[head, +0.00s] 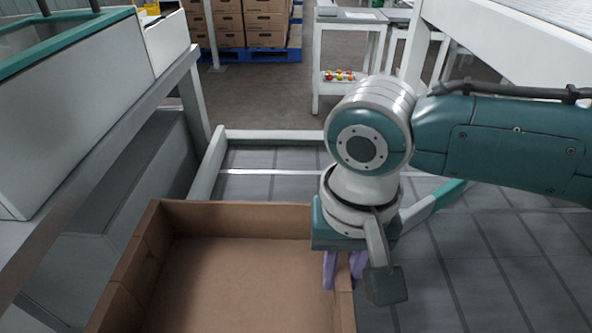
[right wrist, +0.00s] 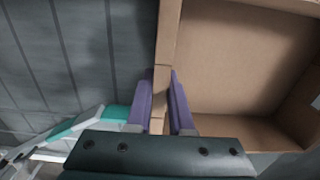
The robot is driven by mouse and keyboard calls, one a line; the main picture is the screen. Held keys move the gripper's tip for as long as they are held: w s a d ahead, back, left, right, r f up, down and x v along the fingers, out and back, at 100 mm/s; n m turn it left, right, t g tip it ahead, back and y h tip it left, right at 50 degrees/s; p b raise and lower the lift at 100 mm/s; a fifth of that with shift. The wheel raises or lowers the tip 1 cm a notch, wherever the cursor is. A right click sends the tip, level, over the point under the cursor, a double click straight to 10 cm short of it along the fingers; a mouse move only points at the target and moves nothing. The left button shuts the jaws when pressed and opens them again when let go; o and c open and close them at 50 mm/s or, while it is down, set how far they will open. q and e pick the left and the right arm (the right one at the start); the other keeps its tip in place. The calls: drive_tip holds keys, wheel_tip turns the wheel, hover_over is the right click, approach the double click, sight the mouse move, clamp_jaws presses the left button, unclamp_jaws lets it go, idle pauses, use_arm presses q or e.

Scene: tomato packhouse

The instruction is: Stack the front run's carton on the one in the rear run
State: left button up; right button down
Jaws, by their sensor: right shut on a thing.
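An open, empty brown carton (head: 240,219) fills the lower left middle of the head view, its near side cut off by the frame. My right gripper (head: 343,272) points down and is shut on the carton's right wall. In the right wrist view the purple fingers of the gripper (right wrist: 161,98) sit on both sides of the wall of the carton (right wrist: 240,60). Whether the carton rests on something or hangs is not clear. I see no second carton on the runs. My left gripper is not in view.
A grey run with a pale frame rail (head: 275,135) lies behind and right of the carton. A white machine frame (head: 185,75) stands close on the left. Farther back are a white trolley (head: 345,40) with tomatoes and stacked cartons (head: 265,22) on a blue pallet.

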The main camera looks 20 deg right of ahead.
drive_tip(key=shift+f, duration=0.3)
idle(0.5)
drive_tip(key=shift+f+b, duration=0.7)
drive_tip(key=shift+f, duration=0.05)
drive_tip(key=c, duration=0.7)
unclamp_jaws()
drive_tip(key=c, duration=0.3)
drive_tip(key=shift+c, duration=0.2)
drive_tip(key=shift+r, duration=0.1)
wheel_tip(320, 180, up, 7)
drive_tip(key=p, duration=0.8)
drive_tip(key=shift+p, duration=0.3)
